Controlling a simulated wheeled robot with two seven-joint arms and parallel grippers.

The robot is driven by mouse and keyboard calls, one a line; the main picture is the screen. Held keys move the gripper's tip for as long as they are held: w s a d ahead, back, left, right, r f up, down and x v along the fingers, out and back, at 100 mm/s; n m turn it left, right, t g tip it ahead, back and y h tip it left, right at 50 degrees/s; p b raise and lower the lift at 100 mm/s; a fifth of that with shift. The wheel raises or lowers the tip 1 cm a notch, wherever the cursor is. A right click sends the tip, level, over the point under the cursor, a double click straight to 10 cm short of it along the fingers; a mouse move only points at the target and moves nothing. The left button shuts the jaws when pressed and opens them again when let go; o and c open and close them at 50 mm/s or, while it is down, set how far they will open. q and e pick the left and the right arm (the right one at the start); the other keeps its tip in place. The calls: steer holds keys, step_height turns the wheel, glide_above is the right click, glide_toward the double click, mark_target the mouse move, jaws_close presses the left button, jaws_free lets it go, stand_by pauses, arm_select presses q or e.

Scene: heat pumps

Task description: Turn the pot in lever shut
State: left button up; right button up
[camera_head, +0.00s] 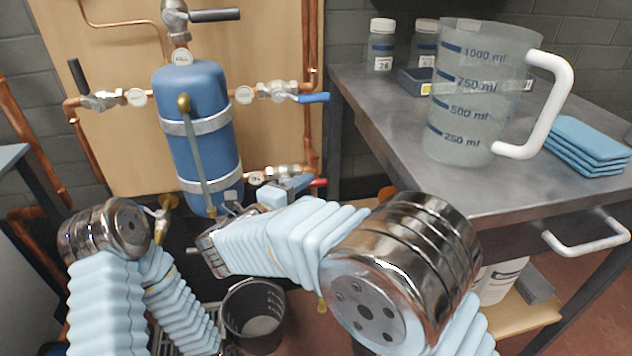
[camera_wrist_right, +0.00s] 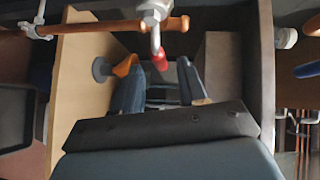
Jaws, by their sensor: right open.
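The pot in lever has a red grip (camera_head: 318,182) and sits on the lower right valve, beside a round white tag reading "IN". In the head view it points right from the valve. In the right wrist view the red grip (camera_wrist_right: 160,61) hangs from the valve body on a copper pipe, between the fingertips. My right gripper (camera_head: 288,188) is partly hidden at the lever. Its two dark fingers (camera_wrist_right: 159,75) are apart in the wrist view, one on each side of the red grip. I cannot tell whether either touches it. My left gripper does not show.
The blue pot (camera_head: 205,130) is strapped before a wooden panel. Other levers include a blue one (camera_head: 313,98) and a black one (camera_head: 78,76). A metal table (camera_head: 375,105) with a measuring jug (camera_head: 462,130) stands at right. A dark bucket (camera_head: 238,318) is below.

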mark_target(312, 185)
steer(key=shift+x, duration=2.3)
steer(key=shift+c, duration=0.4)
jaws_close()
